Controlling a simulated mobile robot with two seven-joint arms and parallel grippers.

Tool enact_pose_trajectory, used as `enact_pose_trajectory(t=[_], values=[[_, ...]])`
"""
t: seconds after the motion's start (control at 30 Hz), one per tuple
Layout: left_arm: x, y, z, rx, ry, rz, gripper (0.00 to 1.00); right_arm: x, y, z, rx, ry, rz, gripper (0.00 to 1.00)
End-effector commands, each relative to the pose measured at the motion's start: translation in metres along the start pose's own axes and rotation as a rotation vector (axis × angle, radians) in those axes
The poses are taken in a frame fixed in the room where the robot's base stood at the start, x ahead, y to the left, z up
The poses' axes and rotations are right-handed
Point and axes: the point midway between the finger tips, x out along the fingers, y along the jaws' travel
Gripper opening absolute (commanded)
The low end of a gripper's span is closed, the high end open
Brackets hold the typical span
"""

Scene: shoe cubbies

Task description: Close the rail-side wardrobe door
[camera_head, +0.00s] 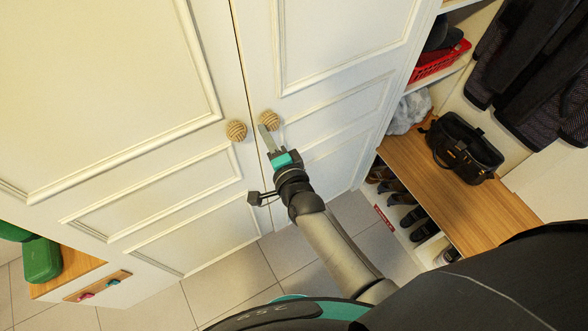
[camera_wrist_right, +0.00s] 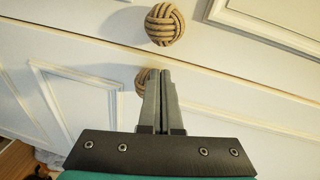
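The white rail-side wardrobe door (camera_head: 335,75) is the right one, nearer the coats, with a round woven rope knob (camera_head: 270,118). It looks about flush with the left door (camera_head: 100,70), which has a matching knob (camera_head: 236,131); a thin dark seam runs between them. My right gripper (camera_head: 264,130) is in front of the rail-side door just below its knob. In the right wrist view its fingers (camera_wrist_right: 165,75) are together with nothing between them, partly covering one knob (camera_wrist_right: 142,82); the other knob (camera_wrist_right: 165,24) is clear. I cannot tell if the fingers touch the door. My left gripper is out of view.
A wooden bench (camera_head: 430,195) with a black bag (camera_head: 462,147) stands at the right, with shoes in cubbies below. Dark coats (camera_head: 530,75) hang above it. A red basket (camera_head: 440,62) sits on a shelf. A green object (camera_head: 42,260) is at lower left. Tiled floor (camera_head: 225,280) is clear.

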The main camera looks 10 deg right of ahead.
Motion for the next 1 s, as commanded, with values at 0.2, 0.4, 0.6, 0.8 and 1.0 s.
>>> enact_pose_trajectory(t=[0.2, 0.4, 0.6, 0.8, 1.0], values=[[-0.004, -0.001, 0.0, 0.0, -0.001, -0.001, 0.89, -0.042, 0.002, 0.001, -0.001, -0.003, 0.007, 0.0], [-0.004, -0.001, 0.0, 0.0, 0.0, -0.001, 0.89, -0.079, 0.002, 0.004, 0.001, -0.008, 0.009, 0.0], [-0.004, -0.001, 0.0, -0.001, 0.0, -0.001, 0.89, -0.11, 0.002, 0.005, 0.0, -0.01, 0.01, 0.0], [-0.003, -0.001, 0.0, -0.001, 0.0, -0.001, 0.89, -0.127, 0.001, 0.005, 0.001, -0.01, 0.008, 0.0], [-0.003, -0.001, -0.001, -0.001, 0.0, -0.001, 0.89, -0.13, 0.001, 0.005, 0.001, -0.01, 0.008, 0.0]])
